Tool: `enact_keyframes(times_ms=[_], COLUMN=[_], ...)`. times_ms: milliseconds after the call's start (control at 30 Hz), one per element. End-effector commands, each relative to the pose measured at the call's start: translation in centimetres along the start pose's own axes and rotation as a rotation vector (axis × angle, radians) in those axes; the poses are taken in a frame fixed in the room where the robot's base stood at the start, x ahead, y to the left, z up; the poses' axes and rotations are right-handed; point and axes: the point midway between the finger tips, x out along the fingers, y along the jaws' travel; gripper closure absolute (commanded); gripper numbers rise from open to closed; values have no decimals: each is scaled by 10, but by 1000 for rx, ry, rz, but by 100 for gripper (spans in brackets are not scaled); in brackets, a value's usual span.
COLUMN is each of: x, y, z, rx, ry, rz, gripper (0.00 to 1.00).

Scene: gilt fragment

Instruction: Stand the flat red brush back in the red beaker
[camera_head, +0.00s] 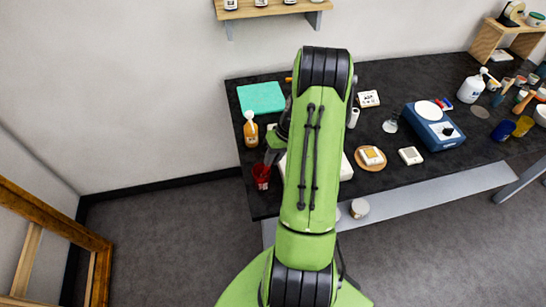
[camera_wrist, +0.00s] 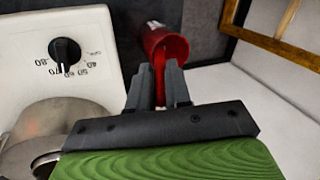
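The red beaker (camera_head: 261,173) stands at the left front edge of the dark bench. In the wrist view the red beaker (camera_wrist: 178,46) is just beyond my fingertips, its mouth showing. My gripper (camera_wrist: 160,82) is over the near side of the beaker, with a narrow red strip, seemingly the flat red brush (camera_wrist: 159,88), between its two fingers. The strip reaches toward the beaker's mouth; I cannot tell whether its end is inside. In the head view my gripper (camera_head: 272,154) is partly hidden by my green arm, just above the beaker.
A white hotplate with a black knob (camera_wrist: 65,51) and a metal pot (camera_wrist: 52,125) are left of my gripper in the wrist view. An orange bottle (camera_head: 250,130) stands behind the beaker, near a teal mat (camera_head: 261,98). A wooden frame (camera_head: 45,230) is at the left.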

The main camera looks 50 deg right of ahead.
Motion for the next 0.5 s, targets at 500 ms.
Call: enact_keyframes(times_ms=[500], x=[0], y=[0], z=[0], rx=[0], ry=[0], rz=[0], gripper=[56])
